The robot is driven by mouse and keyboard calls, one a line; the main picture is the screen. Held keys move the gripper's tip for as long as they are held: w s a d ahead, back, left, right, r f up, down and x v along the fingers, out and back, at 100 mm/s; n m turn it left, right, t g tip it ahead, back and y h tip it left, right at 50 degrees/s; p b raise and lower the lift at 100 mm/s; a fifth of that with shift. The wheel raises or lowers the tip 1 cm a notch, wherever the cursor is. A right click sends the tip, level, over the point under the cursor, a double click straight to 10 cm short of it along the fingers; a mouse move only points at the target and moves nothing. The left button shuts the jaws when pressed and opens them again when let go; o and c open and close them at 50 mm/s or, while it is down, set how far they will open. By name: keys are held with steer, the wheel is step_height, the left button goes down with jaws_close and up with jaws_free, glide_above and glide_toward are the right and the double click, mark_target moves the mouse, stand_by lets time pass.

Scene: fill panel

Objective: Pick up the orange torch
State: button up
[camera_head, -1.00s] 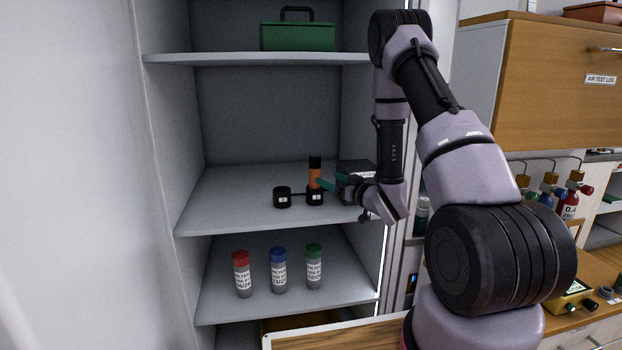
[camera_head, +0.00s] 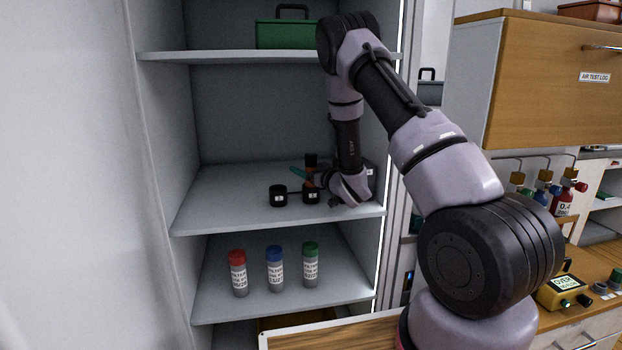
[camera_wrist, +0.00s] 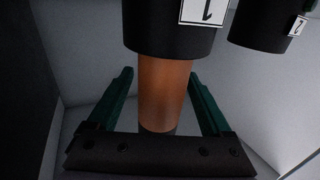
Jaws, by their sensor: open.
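The orange torch (camera_head: 310,172) stands upright in a black cup holder (camera_head: 311,197) on the middle cabinet shelf, its black end up. In the wrist view, its orange body (camera_wrist: 162,92) lies between the two green fingers, with gaps showing on both sides. My gripper (camera_head: 309,175) is open around the torch, above the holder cup. The wrist view also shows the labelled black cup (camera_wrist: 170,30) in which the torch stands. My arm partly hides the torch in the head view.
A second black cup (camera_head: 278,196) of the holder stands to the left. Three capped tubes (camera_head: 274,270) stand on the shelf below. A green toolbox (camera_head: 285,35) is on the shelf above. The left shelf area is clear.

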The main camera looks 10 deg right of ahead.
jaws_close()
stand_by(0.3)
